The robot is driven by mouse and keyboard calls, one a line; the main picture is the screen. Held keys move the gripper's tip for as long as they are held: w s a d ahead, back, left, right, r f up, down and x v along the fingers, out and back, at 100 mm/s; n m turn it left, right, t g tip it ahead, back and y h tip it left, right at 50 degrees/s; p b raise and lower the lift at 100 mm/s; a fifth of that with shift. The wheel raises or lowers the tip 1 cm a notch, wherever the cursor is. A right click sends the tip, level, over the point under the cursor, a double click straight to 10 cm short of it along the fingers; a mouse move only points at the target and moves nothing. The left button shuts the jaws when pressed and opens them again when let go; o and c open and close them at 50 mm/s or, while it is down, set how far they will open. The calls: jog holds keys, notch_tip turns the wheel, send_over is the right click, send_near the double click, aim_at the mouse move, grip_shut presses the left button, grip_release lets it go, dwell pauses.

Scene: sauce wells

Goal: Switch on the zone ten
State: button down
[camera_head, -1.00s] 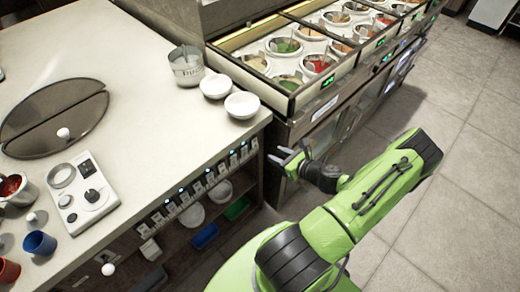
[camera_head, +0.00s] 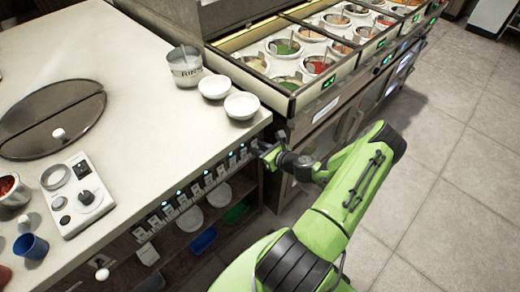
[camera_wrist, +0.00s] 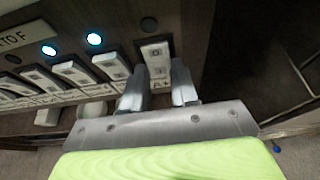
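A row of white rocker switches (camera_head: 200,190) runs along the front face of the counter, with small lamps above them. In the wrist view the end switch (camera_wrist: 155,52) has a dark lamp (camera_wrist: 149,24) above it. Neighbouring switches (camera_wrist: 108,65) to its left have lit bluish-white lamps (camera_wrist: 94,39). The switch labels are too small to read surely, so I cannot tell which is zone ten. My gripper (camera_wrist: 158,72) is open, one finger on each side of the end switch's lower part; contact is unclear. In the head view my gripper (camera_head: 262,148) is at the right end of the row.
The counter top (camera_head: 130,60) holds white bowls (camera_head: 241,105), a metal pot (camera_head: 185,68), a dark oval lid (camera_head: 50,120) and a control box (camera_head: 78,195). A sauce-well unit (camera_head: 300,100) stands at the back right. Shelves with bowls lie below the switches. Floor at right is clear.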

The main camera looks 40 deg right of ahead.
jog(key=t+b, duration=0.1)
jog(key=b, duration=0.1)
jog(key=f+t+b, duration=0.1)
jog(key=b, duration=0.2)
jog(key=shift+t, duration=0.4)
jog(key=shift+r, duration=0.1)
jog(key=c, duration=1.1)
grip_release()
jog(key=shift+c, duration=0.2)
